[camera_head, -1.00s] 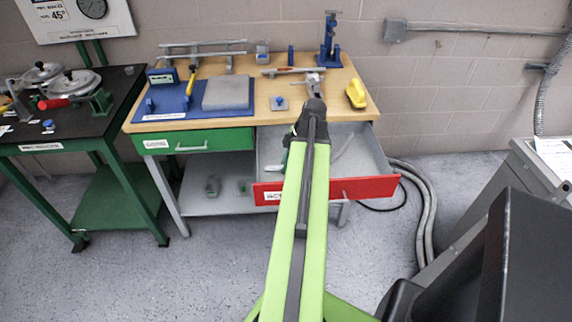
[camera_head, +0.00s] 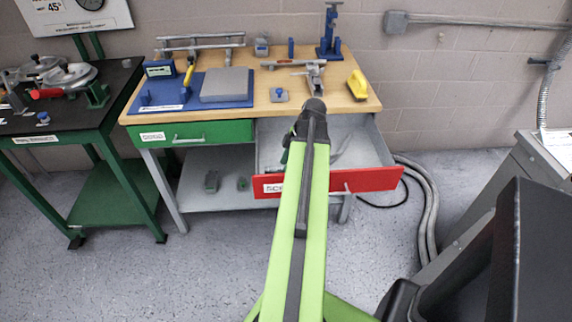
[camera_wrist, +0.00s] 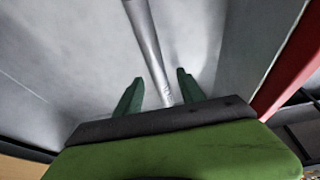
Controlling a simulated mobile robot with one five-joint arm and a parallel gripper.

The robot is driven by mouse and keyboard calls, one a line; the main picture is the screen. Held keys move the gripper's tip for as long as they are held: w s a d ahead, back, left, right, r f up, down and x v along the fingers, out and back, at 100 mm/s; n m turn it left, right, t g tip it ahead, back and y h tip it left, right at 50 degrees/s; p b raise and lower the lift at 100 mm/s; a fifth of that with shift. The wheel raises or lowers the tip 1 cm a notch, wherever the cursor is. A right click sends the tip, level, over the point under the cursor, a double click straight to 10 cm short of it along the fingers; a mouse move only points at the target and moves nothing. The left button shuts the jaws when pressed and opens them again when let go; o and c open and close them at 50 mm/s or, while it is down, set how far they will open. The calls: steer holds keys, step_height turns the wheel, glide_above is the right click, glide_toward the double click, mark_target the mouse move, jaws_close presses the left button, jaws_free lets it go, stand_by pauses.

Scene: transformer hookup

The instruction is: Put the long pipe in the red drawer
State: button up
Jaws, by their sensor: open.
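The red drawer (camera_head: 370,180) is pulled out from the right half of the workbench; its red front also shows in the wrist view (camera_wrist: 288,68). A long grey pipe (camera_wrist: 148,45) runs between my gripper's fingers in the wrist view, over the drawer's pale interior. In the head view, a pale rod-like piece (camera_head: 341,148) shows inside the drawer, partly hidden by my arm. My gripper (camera_wrist: 158,88) is open, with green fingers on either side of the pipe and gaps beside it. In the head view my arm mostly hides the gripper.
The workbench top (camera_head: 220,115) holds a blue mat (camera_head: 158,98) with a grey block (camera_head: 226,85), a yellow tool (camera_head: 357,84) and a blue stand (camera_head: 330,35). A green drawer (camera_head: 215,133) is shut. A black-topped table (camera_head: 110,90) stands left. Floor is clear in front.

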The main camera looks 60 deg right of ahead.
steer(key=p+v, duration=1.6)
steer(key=v, duration=0.1)
steer(key=shift+s+d+r, duration=0.1)
steer(key=shift+r, duration=0.05)
